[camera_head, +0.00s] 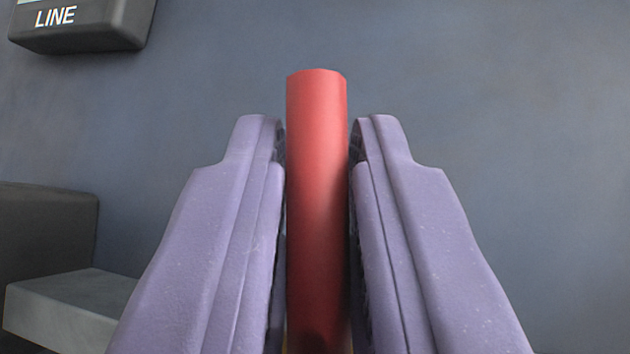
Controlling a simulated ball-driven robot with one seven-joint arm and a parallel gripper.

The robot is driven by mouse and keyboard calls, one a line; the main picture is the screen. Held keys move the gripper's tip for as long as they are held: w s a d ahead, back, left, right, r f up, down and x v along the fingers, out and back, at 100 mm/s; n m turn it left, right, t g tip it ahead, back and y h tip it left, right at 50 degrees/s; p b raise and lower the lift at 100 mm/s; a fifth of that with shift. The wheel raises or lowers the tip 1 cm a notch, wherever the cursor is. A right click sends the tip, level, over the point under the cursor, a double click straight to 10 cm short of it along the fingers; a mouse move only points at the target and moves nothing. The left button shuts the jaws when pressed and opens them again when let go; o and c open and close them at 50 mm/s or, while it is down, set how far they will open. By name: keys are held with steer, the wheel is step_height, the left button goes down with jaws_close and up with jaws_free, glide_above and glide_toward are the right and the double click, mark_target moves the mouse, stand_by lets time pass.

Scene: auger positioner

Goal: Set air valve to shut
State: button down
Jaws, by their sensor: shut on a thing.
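A red cylindrical handle (317,190) stands upright in the middle of the view and looks like the air valve's lever. My gripper (318,150) has its two purple fingers on either side of the handle and is shut on it. The handle's upper end sticks up past the fingertips. Its lower end runs out of the bottom of the view, with a small yellowish bit at the very bottom. The valve body and any position marks are not in view.
A dark box with a label ending in "LINE" (80,26) sits at the upper left. A dark block (45,235) and a grey block (70,308) stand at the lower left. The blue-grey surface behind is bare on the right (530,150).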

steer(key=shift+s+d+m+h+b, duration=0.1)
steer(key=shift+d+m+h+b, duration=0.2)
steer(key=shift+m+h, duration=0.45)
steer(key=shift+d+m+h+b, duration=0.15)
steer(key=shift+m+h+b, duration=0.25)
steer(key=shift+m+h, duration=0.35)
steer(key=c, duration=1.2)
jaws_free()
steer(key=shift+d, duration=0.1)
steer(key=shift+o, duration=0.2)
steer(key=v, duration=0.8)
